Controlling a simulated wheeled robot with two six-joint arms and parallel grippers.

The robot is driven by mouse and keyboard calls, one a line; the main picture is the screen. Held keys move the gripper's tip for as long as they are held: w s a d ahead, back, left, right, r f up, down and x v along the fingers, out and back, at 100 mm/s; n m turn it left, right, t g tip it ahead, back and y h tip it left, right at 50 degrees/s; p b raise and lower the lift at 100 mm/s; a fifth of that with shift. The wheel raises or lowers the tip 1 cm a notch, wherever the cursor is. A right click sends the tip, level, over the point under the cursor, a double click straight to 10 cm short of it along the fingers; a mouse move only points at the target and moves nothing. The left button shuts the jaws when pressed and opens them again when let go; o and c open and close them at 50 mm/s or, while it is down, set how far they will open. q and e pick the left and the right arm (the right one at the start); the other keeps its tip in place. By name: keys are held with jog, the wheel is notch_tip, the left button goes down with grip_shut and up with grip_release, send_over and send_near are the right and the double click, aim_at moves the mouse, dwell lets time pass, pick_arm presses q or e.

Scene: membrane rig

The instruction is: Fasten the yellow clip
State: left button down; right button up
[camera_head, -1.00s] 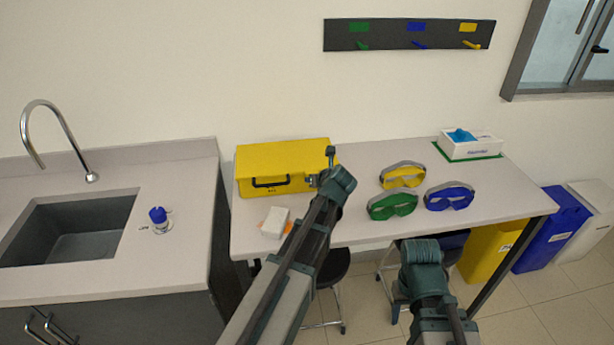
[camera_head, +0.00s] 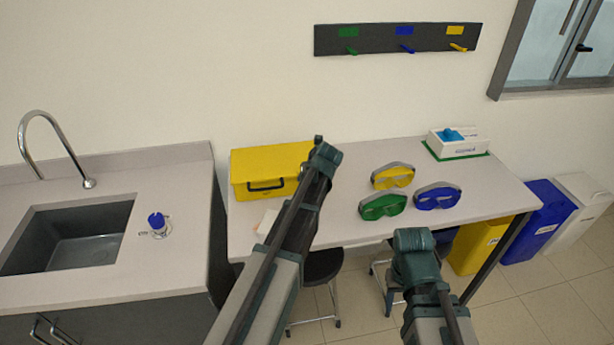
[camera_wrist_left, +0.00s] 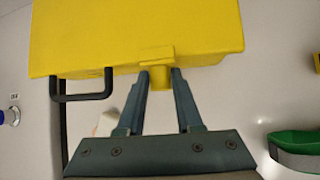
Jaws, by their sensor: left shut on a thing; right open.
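The yellow box (camera_head: 250,172) is closed on the table, its dark handle on the front. In the left wrist view the box (camera_wrist_left: 120,35) fills the top, and the yellow clip (camera_wrist_left: 160,78) sits at the front edge under the lid. My left gripper (camera_wrist_left: 160,88) has one finger on each side of the clip and is shut on it. In the head view my left gripper (camera_head: 320,150) is at the box's right end, and its fingertips and the clip are hidden there. My right gripper (camera_head: 413,240) is open in front of the table, apart from the box.
Yellow goggles (camera_head: 393,176), green goggles (camera_head: 383,206) and blue goggles (camera_head: 437,197) lie on the table to the right. A white box (camera_head: 460,149) stands at the back right. A sink (camera_head: 80,235) is at the left.

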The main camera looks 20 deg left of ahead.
pick_arm(q)
jog(key=shift+w+a, duration=0.2)
jog(key=shift+a, duration=0.05)
jog(key=c, duration=0.6)
grip_release()
jog(key=shift+r, duration=0.1)
jog(key=shift+d, duration=0.1)
jog(key=shift+s+d+r+p, duration=0.15)
jog(key=shift+d+r+p, duration=0.1)
jog(key=shift+r+p, duration=0.25)
jog(key=p+v, duration=0.3)
jog(key=v, duration=0.1)
jog(key=p+v, duration=0.3)
jog(key=v, duration=0.1)
jog(key=p+v, duration=0.4)
jog(key=shift+s+d+r, duration=0.1)
jog(key=shift+s+r, duration=0.05)
jog(key=shift+s, duration=0.35)
